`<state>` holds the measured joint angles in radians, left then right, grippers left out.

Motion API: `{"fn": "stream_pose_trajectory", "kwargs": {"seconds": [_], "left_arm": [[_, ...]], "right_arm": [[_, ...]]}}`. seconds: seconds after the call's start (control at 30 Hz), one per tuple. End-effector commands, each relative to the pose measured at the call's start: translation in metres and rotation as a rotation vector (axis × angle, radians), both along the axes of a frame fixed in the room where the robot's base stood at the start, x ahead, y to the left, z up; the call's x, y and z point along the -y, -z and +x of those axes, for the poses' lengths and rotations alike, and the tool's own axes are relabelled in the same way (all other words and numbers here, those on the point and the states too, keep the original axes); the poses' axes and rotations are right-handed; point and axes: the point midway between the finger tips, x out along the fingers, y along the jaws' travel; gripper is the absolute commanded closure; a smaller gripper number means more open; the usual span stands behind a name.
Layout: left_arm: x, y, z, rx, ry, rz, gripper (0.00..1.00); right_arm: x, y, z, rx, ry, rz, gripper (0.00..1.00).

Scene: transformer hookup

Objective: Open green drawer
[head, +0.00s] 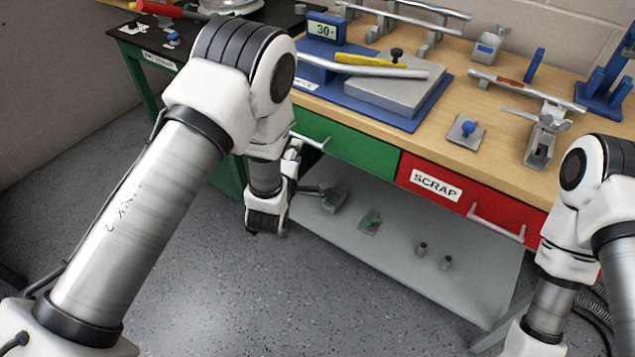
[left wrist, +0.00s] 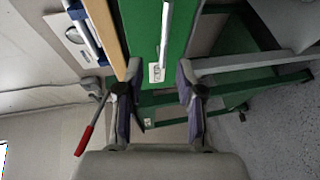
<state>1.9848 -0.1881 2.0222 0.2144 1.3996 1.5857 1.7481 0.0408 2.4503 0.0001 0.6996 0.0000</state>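The green drawer (head: 362,150) is in the workbench front, left of the red SCRAP drawer, and looks shut. Its pale bar handle (head: 312,141) shows at the drawer's left part, partly hidden by my left arm. In the left wrist view the green drawer front (left wrist: 137,30) and the handle (left wrist: 166,28) lie ahead, the handle in line with the gap between the fingers. My left gripper (left wrist: 158,85) is open and empty, with its fingers spread either side of that line; contact cannot be told. In the head view it is largely hidden behind my wrist. My right gripper is out of view.
The red SCRAP drawer (head: 462,195) has its own handle. A grey lower shelf (head: 400,255) holds small parts. On the bench top are a blue scale (head: 325,28) and metal fixtures. A dark side table (head: 140,42) stands at left. Floor in front is clear.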

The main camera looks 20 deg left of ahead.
Motion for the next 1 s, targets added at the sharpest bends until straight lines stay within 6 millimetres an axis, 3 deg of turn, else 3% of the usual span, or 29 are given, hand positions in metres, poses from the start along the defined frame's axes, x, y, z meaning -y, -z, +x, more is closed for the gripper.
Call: {"fn": "stream_pose_trajectory", "kwargs": {"seconds": [0.03, 0.07, 0.23, 0.6, 0.87, 1.0], "left_arm": [[0.003, 0.011, 0.003, 0.012, 0.006, 0.004, 0.63], [0.004, 0.01, 0.003, 0.016, 0.008, 0.005, 0.63], [0.003, 0.005, 0.015, 0.021, 0.007, 0.005, 0.63], [0.0, 0.017, 0.076, 0.018, 0.008, 0.006, 0.63], [-0.001, 0.018, 0.081, 0.016, 0.009, 0.007, 0.63], [-0.001, 0.018, 0.081, 0.016, 0.009, 0.007, 1.0]], "right_arm": [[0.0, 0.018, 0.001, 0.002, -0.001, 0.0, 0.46], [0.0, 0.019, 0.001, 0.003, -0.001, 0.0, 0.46], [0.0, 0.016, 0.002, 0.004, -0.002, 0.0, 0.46], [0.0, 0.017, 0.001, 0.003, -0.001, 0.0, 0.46], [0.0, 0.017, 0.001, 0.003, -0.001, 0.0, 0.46], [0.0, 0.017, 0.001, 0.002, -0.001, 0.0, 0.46]]}}
